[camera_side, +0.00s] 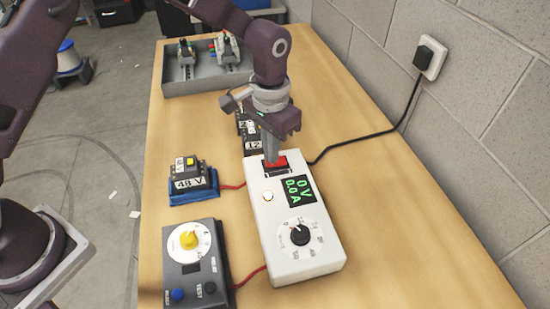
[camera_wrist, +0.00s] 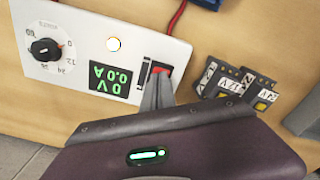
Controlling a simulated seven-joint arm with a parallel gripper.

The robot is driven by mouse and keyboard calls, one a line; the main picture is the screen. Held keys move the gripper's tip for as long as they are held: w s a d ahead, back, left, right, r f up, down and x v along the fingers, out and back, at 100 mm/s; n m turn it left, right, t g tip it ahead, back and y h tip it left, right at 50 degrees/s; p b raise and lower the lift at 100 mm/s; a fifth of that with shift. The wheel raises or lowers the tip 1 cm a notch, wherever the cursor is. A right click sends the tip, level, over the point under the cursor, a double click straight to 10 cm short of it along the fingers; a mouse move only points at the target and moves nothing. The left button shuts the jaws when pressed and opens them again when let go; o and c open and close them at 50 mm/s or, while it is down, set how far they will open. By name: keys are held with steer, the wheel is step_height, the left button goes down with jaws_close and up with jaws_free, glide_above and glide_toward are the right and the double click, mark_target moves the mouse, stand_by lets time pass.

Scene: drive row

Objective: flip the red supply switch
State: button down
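The red supply switch (camera_side: 276,163) is at the far end of the white power supply (camera_side: 268,233). It also shows in the wrist view (camera_wrist: 160,71), partly hidden by my gripper's fingers. My gripper (camera_side: 269,157) points down at the switch, its fingertips at or just above it; I cannot tell whether they touch. In the wrist view my gripper (camera_wrist: 157,80) has its fingers close together, with nothing seen between them. The supply's green display (camera_side: 298,191) reads 0 V and 0.0A. A black knob (camera_side: 299,235) sits on its white dial.
A grey control box (camera_side: 197,262) with a yellow knob and a small black module on a blue base (camera_side: 193,183) stand left. More dark modules (camera_wrist: 238,88) lie beyond the switch. A grey tray (camera_side: 205,78) is at the back. A black cable runs to the wall socket (camera_side: 430,57).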

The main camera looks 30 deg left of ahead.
steer(key=shift+f, duration=0.2)
steer(key=shift+r, duration=3.5)
steer(key=s+a+r+n+t, duration=0.2)
steer(key=s+a+r+t, duration=0.1)
steer(key=s+a+r, duration=1.05)
steer(key=s+a+n+t, duration=0.1)
steer(key=s+a+t, duration=0.1)
steer(key=s, duration=1.1)
steer(key=shift+a+t, duration=0.3)
steer(key=shift+a, duration=0.05)
